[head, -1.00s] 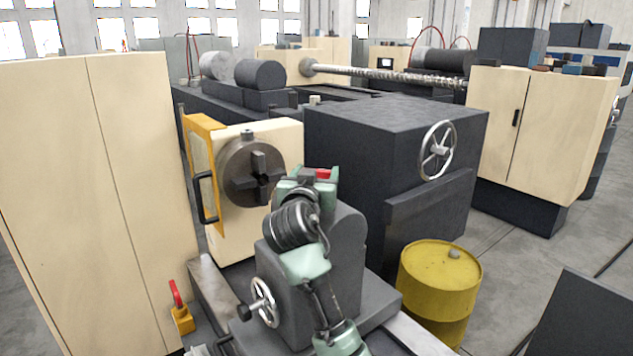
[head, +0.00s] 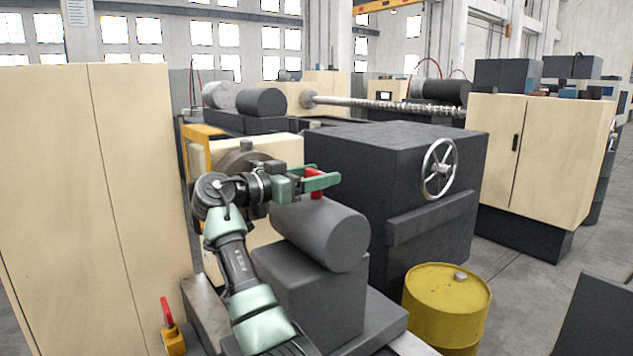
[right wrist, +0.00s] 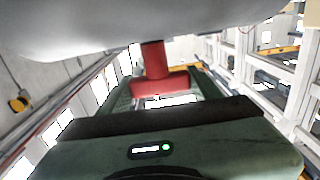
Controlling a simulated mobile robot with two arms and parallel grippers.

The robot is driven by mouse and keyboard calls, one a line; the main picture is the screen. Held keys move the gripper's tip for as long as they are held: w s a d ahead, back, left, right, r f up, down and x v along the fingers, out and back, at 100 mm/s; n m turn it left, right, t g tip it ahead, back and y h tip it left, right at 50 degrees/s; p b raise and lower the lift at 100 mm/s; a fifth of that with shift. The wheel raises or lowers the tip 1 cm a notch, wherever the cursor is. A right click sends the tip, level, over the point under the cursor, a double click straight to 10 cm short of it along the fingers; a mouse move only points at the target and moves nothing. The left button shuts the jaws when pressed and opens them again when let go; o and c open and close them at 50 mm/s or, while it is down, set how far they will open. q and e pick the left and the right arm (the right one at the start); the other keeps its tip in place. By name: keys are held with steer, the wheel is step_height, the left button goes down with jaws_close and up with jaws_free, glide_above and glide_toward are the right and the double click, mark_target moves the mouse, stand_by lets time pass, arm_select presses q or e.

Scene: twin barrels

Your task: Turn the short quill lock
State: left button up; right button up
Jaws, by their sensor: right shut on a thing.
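The short quill lock (head: 316,184) is a small red handle standing on top of the grey rounded tailstock (head: 330,235). My right gripper (head: 320,181) reaches it from the left, with its green fingers on either side of the red handle. In the right wrist view the lock (right wrist: 158,84) shows as a red post with a wide red bar, between the fingers of the right gripper (right wrist: 165,95). The right gripper is shut on it. The fingers hide part of the handle in the head view. My left gripper is not in view.
A chuck (head: 240,157) stands behind my right arm. A large dark housing with a handwheel (head: 439,168) is right of the tailstock. A yellow barrel (head: 446,300) stands at the front right. Another red lever (head: 166,312) sits low by the tall beige cabinet (head: 110,210).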

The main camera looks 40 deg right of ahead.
steer(key=shift+g, duration=0.3)
steer(key=o, duration=1.4)
steer(key=shift+w+a, duration=0.1)
steer(key=shift+a, duration=0.2)
steer(key=a, duration=0.2)
steer(key=a+b, duration=0.1)
steer(key=a, duration=0.1)
steer(key=w+a+b, duration=0.1)
steer(key=a, duration=0.2)
steer(key=shift+a, duration=0.1)
